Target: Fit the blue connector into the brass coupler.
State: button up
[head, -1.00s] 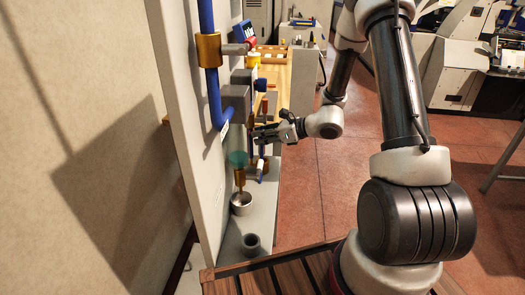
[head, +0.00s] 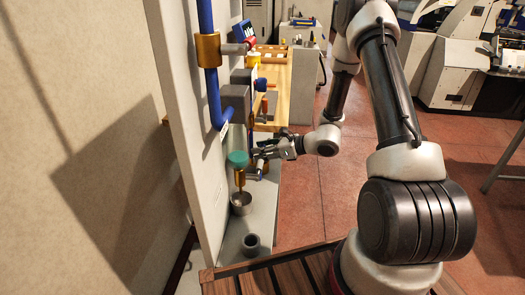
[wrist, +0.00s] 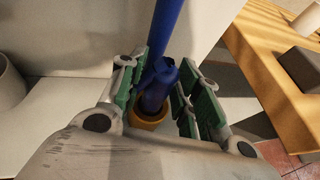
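The blue connector (wrist: 156,88) stands between the green-padded fingers of my gripper (wrist: 157,88) in the wrist view. The brass coupler (wrist: 148,120) shows as an orange ring around the connector's lower end. The connector's end overlaps the ring's opening, but how deep it sits is hidden. The pads lie close along both sides of the connector, and I cannot tell whether they press on it. In the head view my gripper (head: 262,152) reaches left toward the panel, just right of the green-topped brass piece, and the connector is largely hidden there.
A blue pipe with a brass collar (head: 207,50) runs down the pale panel (head: 180,90). A green-topped brass piece (head: 239,178) stands over a metal cup (head: 241,203). A grey cylinder (head: 251,244) stands nearer. A wooden table (head: 300,90) lies behind.

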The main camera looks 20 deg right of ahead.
jog(key=shift+r, duration=0.1)
jog(key=shift+s+d+r, duration=0.1)
jog(key=shift+d+r, duration=0.05)
jog(key=shift+d, duration=0.05)
jog(key=v, duration=1.2)
jog(key=s+a+r+n+g+h, duration=0.1)
jog(key=s+a+r+n+g, duration=0.15)
jog(key=s+r+n, duration=0.5)
jog(key=s+a+r+n+g+h, duration=0.2)
jog(key=s+r+n+g, duration=0.2)
jog(key=s+r+n, duration=0.3)
jog(key=s+d+r+n+t+h, duration=0.2)
jog(key=s+d+r+n+h, duration=0.5)
jog(key=s+d+r+n, duration=0.2)
jog(key=s+d+n, duration=0.1)
jog(key=s+n, duration=0.1)
jog(key=shift+s+t+h, duration=0.3)
jog(key=shift+t+h, duration=0.05)
jog(key=shift+h, duration=0.05)
jog(key=shift+d+r, duration=0.1)
jog(key=shift+r, duration=0.05)
